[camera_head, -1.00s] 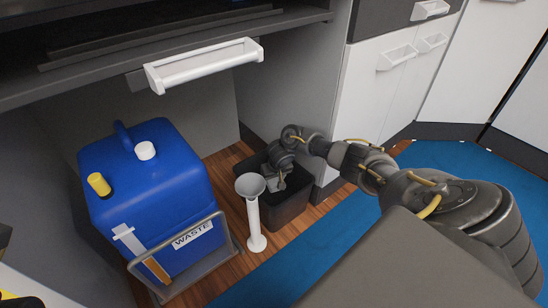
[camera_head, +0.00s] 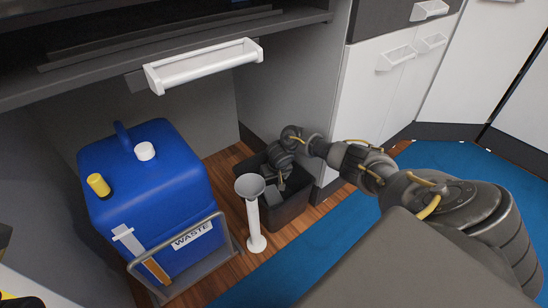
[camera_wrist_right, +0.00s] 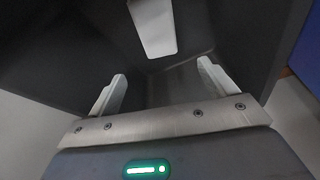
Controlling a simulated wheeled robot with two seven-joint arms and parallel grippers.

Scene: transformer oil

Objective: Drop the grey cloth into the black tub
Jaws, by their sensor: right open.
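The black tub (camera_head: 290,213) stands on the wood floor under the counter. My right gripper (camera_head: 281,184) reaches down into it from above. In the right wrist view its two fingers (camera_wrist_right: 160,90) are spread wide apart, with dark tub walls around them. A grey patch that looks like the grey cloth (camera_head: 272,197) lies inside the tub, below the fingers. In the right wrist view a dim grey surface (camera_wrist_right: 178,84) shows beyond the fingers and may be the cloth.
A white stand with a grey funnel (camera_head: 250,187) stands close in front of the tub. A blue waste canister (camera_head: 150,195) in a metal frame is to the left. A cabinet wall is close on the right. A white handle (camera_head: 205,66) juts out above.

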